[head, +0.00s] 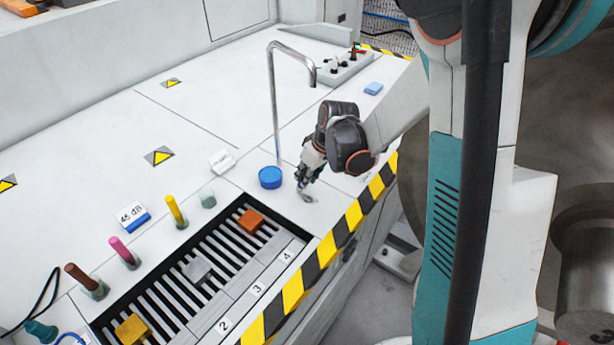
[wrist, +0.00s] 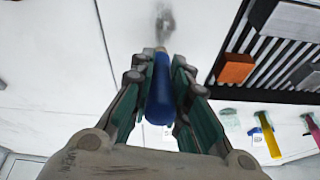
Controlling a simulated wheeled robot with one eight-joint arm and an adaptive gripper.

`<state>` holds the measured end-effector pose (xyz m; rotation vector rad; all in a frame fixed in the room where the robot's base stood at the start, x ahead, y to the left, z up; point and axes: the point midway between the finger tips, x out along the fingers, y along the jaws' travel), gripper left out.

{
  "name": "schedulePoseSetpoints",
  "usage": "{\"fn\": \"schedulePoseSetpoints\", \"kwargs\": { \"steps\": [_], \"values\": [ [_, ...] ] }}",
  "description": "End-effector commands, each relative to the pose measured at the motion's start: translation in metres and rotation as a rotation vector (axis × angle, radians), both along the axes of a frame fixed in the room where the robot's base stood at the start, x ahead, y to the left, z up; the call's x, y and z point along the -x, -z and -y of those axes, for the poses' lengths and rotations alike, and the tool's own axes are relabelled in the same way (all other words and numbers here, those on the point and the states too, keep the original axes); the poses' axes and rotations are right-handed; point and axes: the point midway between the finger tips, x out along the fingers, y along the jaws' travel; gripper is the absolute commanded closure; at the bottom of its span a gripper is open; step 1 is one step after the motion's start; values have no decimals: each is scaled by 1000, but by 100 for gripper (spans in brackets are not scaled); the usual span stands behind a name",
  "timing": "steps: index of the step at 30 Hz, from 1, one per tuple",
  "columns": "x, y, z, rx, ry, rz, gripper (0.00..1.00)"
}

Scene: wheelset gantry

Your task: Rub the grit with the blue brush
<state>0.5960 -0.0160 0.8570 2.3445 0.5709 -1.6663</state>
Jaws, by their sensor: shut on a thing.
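In the wrist view my gripper (wrist: 160,82) is shut on the blue handle of the blue brush (wrist: 159,98). The brush's far end points at the grit (wrist: 165,22), a grey smudge on the white surface. The grit also shows in the head view (head: 308,198), just below the gripper. I cannot tell whether the brush tip touches it. The brush is mostly hidden by the gripper in the head view.
The blue tub (head: 270,178) and a bent metal pipe (head: 274,90) stand close by. A slatted tray (head: 222,256) holds coloured blocks. Striped edging (head: 325,251) marks the bench front.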

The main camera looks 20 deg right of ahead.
Motion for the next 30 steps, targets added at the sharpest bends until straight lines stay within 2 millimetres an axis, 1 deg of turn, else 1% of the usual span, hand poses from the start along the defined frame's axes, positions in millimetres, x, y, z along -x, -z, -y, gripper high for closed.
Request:
{"fn": "schedulePoseSetpoints", "kwargs": {
  "steps": [1, 3, 15, 26, 30],
  "values": [
    [0, -8, 0, 0, 0, 0, 100],
    [0, -15, 0, 0, 0, 0, 100],
    [0, -49, 0, 0, 0, 0, 100],
    [0, -50, 0, 0, 0, 0, 100],
    [0, -57, 0, 0, 0, 0, 100]
  ]
}}
